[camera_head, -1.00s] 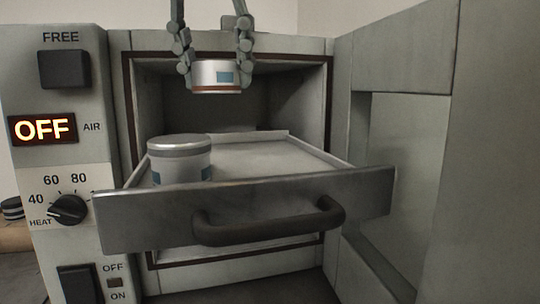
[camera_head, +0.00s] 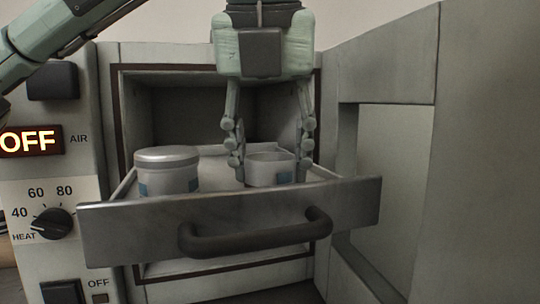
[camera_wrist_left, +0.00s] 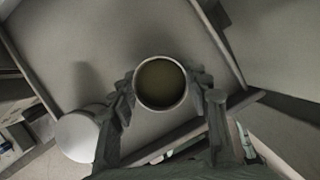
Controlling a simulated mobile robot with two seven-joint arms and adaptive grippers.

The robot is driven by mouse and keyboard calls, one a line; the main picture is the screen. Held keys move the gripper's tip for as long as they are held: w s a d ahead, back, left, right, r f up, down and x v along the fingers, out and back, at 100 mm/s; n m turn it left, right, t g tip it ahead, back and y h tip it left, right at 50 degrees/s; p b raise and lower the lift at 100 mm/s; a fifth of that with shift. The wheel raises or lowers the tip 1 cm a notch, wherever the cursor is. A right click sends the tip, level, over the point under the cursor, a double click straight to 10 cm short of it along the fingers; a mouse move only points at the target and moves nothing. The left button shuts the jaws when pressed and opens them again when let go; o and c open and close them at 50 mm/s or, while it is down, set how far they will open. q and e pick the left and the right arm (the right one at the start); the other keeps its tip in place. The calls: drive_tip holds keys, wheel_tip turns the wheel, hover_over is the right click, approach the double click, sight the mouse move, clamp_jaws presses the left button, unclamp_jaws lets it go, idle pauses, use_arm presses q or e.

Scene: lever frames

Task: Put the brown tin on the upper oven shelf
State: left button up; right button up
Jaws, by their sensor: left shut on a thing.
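My left gripper (camera_head: 270,174) points down with its fingers shut on the sides of an open-topped pale tin (camera_head: 268,172). Its blue label faces front. In the left wrist view the tin (camera_wrist_left: 161,84) shows a round mouth and a dark brownish inside, between the two fingers (camera_wrist_left: 160,101). The tin is over the right part of the pulled-out oven shelf (camera_head: 215,154), low behind its front panel. Its base is hidden, so I cannot tell whether it rests on the shelf. My right gripper is not in view.
A lidded grey tin (camera_head: 167,172) with a blue label stands on the shelf's left part, apart from the held tin. The front panel (camera_head: 110,232) carries a dark handle (camera_head: 255,238). The oven door (camera_head: 400,160) stands open at the right.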

use_arm(q)
drive_tip(key=shift+f, duration=0.15)
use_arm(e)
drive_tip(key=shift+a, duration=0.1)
use_arm(q)
drive_tip(key=o, duration=1.2)
drive_tip(key=shift+r, duration=0.3)
drive_tip(key=p+v, duration=0.1)
drive_tip(key=v, duration=1)
drive_tip(key=shift+s+r, duration=0.15)
drive_tip(key=shift+r, duration=0.2)
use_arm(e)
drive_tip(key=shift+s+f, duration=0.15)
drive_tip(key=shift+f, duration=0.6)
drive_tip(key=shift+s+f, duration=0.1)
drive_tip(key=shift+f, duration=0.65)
